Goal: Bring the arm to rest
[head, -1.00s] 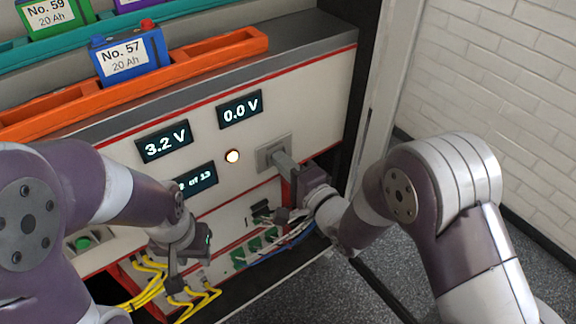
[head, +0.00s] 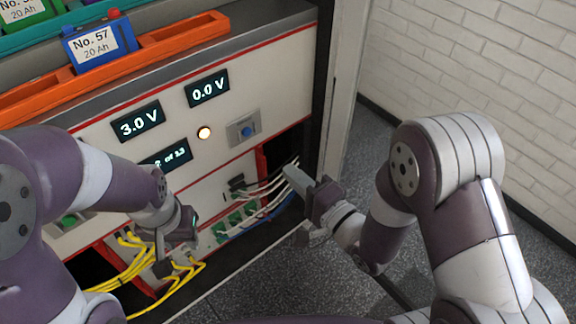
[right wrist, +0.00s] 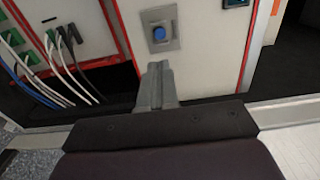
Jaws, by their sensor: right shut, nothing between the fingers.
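My right gripper (head: 300,180) is shut and empty, held in front of the lower right part of the cycler's panel, apart from it. It also shows in the right wrist view (right wrist: 156,70), just below a blue round button (right wrist: 159,34) on a grey plate. The same button (head: 247,130) is in plain sight in the head view. My left gripper (head: 185,228) is by the lower left of the panel, above the yellow cables; I cannot tell whether its fingers are open or shut.
Yellow cables (head: 130,262) and white and blue cables (head: 262,208) hang from the panel's lower part. A blue battery No. 57 (head: 97,42) sits in the orange rack (head: 190,44). Displays read 3.0 V (head: 136,122) and 0.0 V (head: 207,88). Open floor (head: 255,265) lies in front.

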